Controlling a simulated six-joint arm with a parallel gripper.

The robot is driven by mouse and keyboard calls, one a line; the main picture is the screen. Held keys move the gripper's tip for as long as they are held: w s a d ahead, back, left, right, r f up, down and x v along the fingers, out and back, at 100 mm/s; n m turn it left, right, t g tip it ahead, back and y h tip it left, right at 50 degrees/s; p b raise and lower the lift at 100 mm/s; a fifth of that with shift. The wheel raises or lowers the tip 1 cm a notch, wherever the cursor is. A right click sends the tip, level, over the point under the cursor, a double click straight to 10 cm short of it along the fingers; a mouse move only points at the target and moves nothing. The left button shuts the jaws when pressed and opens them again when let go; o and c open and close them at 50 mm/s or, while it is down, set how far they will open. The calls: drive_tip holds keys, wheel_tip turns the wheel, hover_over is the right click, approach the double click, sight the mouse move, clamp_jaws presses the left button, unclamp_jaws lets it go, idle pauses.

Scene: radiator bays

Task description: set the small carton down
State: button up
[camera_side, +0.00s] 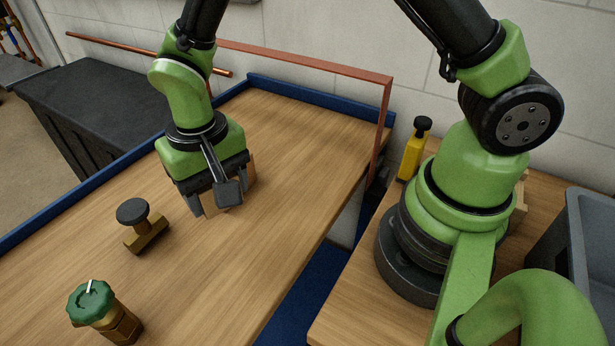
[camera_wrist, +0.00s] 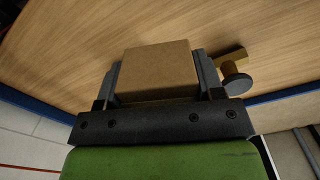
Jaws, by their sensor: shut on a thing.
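The small carton (camera_wrist: 160,68) is a plain brown box. In the wrist view it sits between the two dark fingers of my gripper (camera_wrist: 158,82), which is shut on it. In the side view my gripper (camera_side: 222,198) points down over the wooden bench, and only slivers of the carton (camera_side: 250,168) show around the fingers and the wrist camera. The carton is low over the bench top (camera_side: 290,135). I cannot tell whether its underside touches the wood.
A brass valve with a dark round knob (camera_side: 145,232) stands left of my gripper, and a green-capped brass valve (camera_side: 103,312) is nearer the front. A copper-coloured frame (camera_side: 388,110) rises at the bench's right edge. A blue lip (camera_side: 90,190) runs along the left. The bench right of my gripper is clear.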

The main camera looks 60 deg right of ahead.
drive_tip(key=d+m, duration=0.8)
drive_tip(key=d, duration=0.5)
drive_tip(key=m, duration=0.6)
hover_over(313, 175)
wheel_tip(313, 175, down, 10)
drive_tip(key=shift+r, duration=0.1)
drive_tip(key=o, duration=0.9)
drive_tip(key=shift+o, duration=0.2)
